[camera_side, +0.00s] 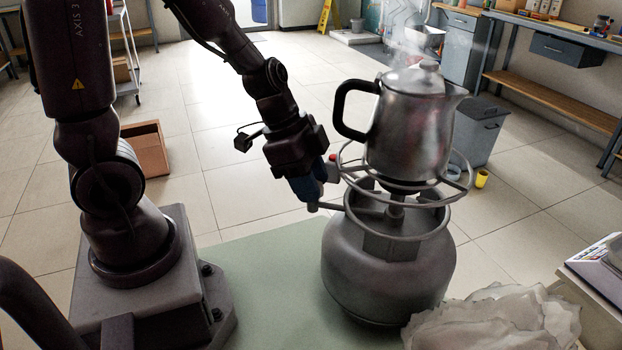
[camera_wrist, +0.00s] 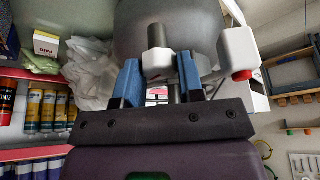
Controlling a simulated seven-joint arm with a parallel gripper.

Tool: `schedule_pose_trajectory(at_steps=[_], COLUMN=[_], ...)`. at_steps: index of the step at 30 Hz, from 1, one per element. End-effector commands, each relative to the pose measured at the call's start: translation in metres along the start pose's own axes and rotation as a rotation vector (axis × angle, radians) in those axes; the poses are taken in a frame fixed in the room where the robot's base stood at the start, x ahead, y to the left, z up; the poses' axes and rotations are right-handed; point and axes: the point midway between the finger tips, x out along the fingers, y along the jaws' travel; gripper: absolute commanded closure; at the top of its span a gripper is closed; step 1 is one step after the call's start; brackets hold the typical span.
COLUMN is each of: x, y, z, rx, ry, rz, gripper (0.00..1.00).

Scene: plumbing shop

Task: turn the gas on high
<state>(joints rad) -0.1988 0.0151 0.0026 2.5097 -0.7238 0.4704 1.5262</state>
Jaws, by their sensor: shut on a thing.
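A grey gas cylinder burner (camera_side: 385,270) stands on the green mat, with a steaming metal kettle (camera_side: 408,130) on its ring support. My gripper (camera_side: 312,188) is at the burner's left side, beside its valve stem. In the wrist view its two blue fingers (camera_wrist: 158,80) are shut on a pale gas knob (camera_wrist: 157,64) at the end of a dark stem. A white block with a red button (camera_wrist: 240,55) is to the right of the fingers. In the side view my gripper hides most of the knob. I cannot make out a flame or the knob's setting.
A crumpled pale sheet (camera_side: 495,318) lies at the burner's front right. A green mat (camera_side: 262,280) lies under the burner. A cardboard box (camera_side: 146,150) and a grey bin (camera_side: 483,130) stand farther back. The tiled floor behind my arm is mostly clear.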

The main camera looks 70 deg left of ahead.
Motion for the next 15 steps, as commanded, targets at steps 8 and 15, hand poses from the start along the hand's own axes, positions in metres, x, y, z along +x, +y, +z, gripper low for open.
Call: schedule_pose_trajectory(at_steps=[8, 15], x=[-0.0003, -0.0002], y=[0.0002, 0.0002], z=[0.0005, 0.0007], rx=[-0.091, -0.113], ry=[-0.001, -0.001], rz=[-0.039, -0.048], gripper=[0.88, 0.88])
